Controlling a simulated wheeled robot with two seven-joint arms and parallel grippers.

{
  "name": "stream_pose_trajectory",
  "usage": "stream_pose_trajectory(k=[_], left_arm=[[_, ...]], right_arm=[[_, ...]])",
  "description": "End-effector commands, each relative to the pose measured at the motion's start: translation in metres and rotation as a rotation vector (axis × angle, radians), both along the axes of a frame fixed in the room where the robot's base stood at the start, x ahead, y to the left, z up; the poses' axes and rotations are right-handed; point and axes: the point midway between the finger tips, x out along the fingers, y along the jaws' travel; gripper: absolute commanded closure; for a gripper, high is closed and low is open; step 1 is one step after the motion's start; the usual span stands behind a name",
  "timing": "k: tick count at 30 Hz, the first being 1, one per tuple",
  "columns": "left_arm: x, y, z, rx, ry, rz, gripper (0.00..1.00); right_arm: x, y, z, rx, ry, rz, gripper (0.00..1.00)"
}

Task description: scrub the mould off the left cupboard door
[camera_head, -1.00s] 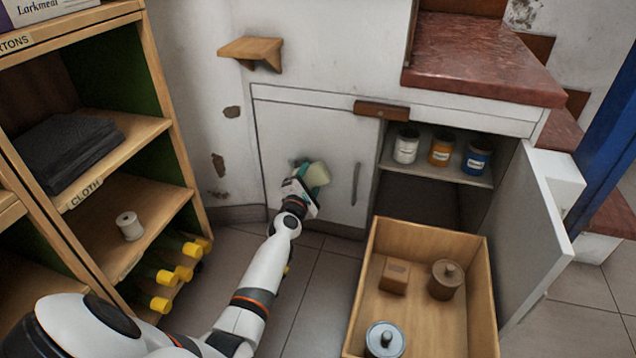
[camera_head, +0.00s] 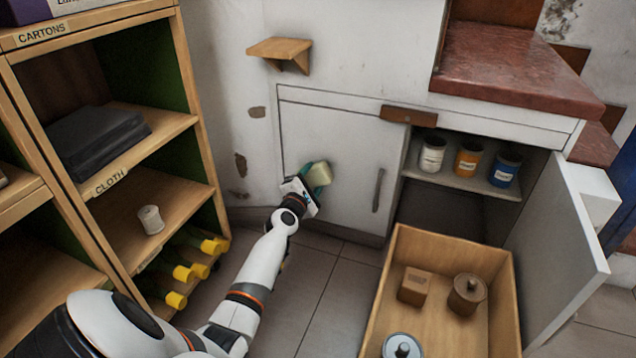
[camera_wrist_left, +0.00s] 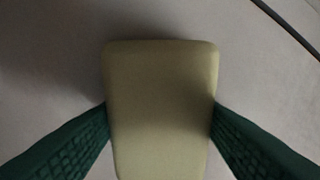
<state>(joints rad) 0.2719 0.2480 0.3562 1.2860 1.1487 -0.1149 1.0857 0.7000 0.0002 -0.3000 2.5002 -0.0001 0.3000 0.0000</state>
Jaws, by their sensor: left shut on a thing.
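The left cupboard door (camera_head: 338,132) is a closed off-white panel with a grey handle (camera_head: 378,190) near its right edge. My left gripper (camera_head: 308,184) is at the door's lower left part, with its fingers shut on a pale yellow-green sponge (camera_head: 320,174). In the left wrist view the sponge (camera_wrist_left: 163,105) sits between two green textured fingers, in front of a plain grey surface. I cannot tell whether the sponge touches the door. I make out no mould on the visible part of the door; the area behind the sponge and gripper is hidden. My right gripper is not in view.
An open drawer (camera_head: 372,300) with a wooden block and pots juts out at the lower right. The right cupboard door (camera_head: 560,235) stands open, with several jars on the shelf inside. A wooden shelf unit (camera_head: 205,145) stands left. A small bracket shelf (camera_head: 280,48) is above the door.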

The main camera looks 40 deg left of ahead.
Motion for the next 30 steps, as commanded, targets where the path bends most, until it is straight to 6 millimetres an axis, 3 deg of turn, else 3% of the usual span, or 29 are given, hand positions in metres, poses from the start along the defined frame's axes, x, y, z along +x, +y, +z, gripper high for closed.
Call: stream_pose_trajectory(k=[9,23,30], left_arm=[[-0.009,0.027,0.001,0.003,-0.003,0.005,0.66],[-0.009,0.026,0.031,0.001,-0.001,0.001,0.66],[-0.007,0.022,0.031,0.001,-0.001,0.001,0.66]], right_arm=[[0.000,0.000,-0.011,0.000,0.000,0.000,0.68],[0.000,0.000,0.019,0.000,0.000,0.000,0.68],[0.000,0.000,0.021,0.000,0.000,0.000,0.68]])
